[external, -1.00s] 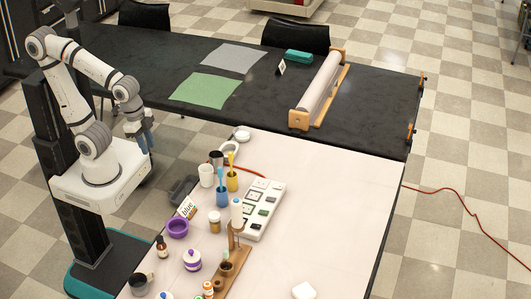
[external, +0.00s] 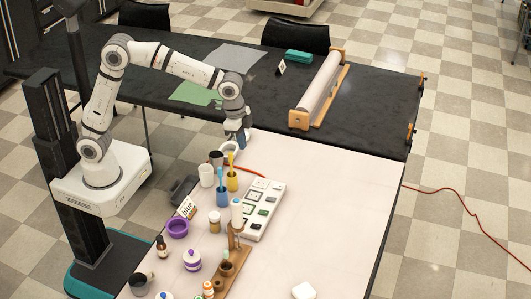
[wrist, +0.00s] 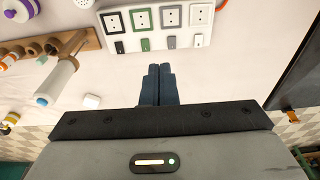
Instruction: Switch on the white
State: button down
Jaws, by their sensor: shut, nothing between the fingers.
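A white power strip (external: 262,208) lies on the light table, with a row of framed sockets and a row of switches. In the wrist view the strip (wrist: 155,49) lies beyond my fingertips, with black, green, grey and white switches. The white switch (wrist: 198,40) is at its right end, which is the far end in the external view. Whether the white switch is on cannot be told.
Cups with brushes, including a blue cup (external: 222,196) and a yellow cup (external: 232,182), stand left of the strip. A wooden rack (external: 232,267) stands at its near end. A white block (external: 304,291) lies at the front. The table's right side is clear.

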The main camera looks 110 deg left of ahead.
send_over(282, 186)
jog(key=s, duration=0.2)
notch_tip(282, 186, down, 8)
jog(key=f, duration=0.1)
jog(key=shift+s+r, duration=0.1)
jog(key=shift+r, duration=0.15)
jog(key=shift+d, duration=0.1)
jog(key=f, duration=0.4)
jog(key=w+f, duration=0.1)
jog(key=f, duration=0.8)
jog(key=shift+w+f+p, duration=0.15)
jog(key=shift+w+p, duration=0.2)
jog(key=shift+p, duration=0.05)
jog(key=shift+f, duration=0.25)
jog(key=shift+f, duration=0.1)
